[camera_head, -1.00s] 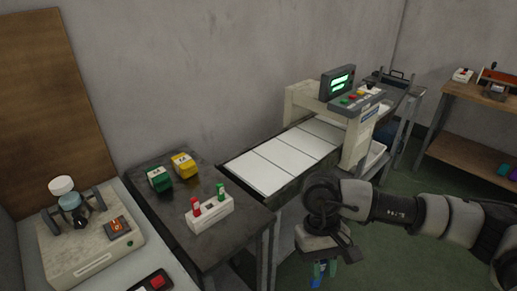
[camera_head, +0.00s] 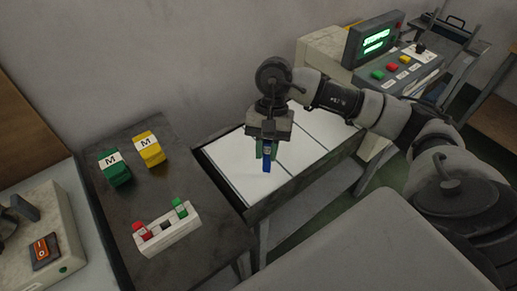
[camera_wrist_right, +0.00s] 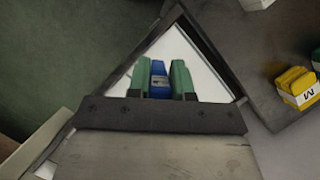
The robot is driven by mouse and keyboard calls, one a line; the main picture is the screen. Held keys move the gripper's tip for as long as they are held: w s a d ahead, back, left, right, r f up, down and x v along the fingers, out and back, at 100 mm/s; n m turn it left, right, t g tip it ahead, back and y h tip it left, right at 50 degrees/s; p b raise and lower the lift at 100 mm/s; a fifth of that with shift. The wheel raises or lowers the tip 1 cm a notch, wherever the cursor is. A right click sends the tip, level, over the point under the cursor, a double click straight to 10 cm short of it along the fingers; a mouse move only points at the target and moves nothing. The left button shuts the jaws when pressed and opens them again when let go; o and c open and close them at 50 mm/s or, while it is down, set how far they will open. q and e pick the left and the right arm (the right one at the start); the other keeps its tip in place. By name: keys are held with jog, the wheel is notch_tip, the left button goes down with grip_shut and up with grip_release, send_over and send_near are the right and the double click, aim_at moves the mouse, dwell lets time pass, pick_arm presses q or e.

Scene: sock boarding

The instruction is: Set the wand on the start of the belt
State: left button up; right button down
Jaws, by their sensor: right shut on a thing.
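My right gripper (camera_head: 266,152) is shut on the blue wand (camera_head: 267,166), which points down between its green fingers. The wand also shows in the right wrist view (camera_wrist_right: 159,72), between the two green fingers. Gripper and wand are over the near end of the belt (camera_head: 229,160), a row of white panels in a dark frame. I cannot tell whether the wand's lower tip touches the belt. My left gripper is in neither view.
Left of the belt, a dark table (camera_head: 205,232) carries a green block (camera_head: 115,170), a yellow block (camera_head: 148,149) marked M and a white holder (camera_head: 168,236) with red and green pieces. A machine with a lit green screen (camera_head: 375,40) stands at the belt's far end.

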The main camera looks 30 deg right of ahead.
jog(key=d+r+m+t+y+b, duration=0.1)
jog(key=d+r+m+t, duration=0.15)
jog(key=d+m, duration=0.6)
jog(key=shift+t, duration=0.25)
jog(key=w+a+f+p, duration=0.1)
jog(key=w+f, duration=0.2)
jog(key=w, duration=0.1)
jog(key=w+f+p, duration=0.2)
jog(key=w+f, duration=0.2)
jog(key=w+a+f+p, duration=0.1)
jog(key=w+f, duration=0.2)
jog(key=shift+w+a+f, duration=0.25)
jog(key=shift+w+a, duration=0.1)
jog(key=shift+w, duration=0.05)
jog(key=shift+f, duration=0.3)
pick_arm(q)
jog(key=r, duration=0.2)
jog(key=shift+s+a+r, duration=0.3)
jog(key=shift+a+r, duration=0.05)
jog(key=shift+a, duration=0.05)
pick_arm(e)
jog(key=shift+d, duration=0.1)
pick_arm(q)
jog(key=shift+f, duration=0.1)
pick_arm(e)
jog(key=shift+f, duration=0.1)
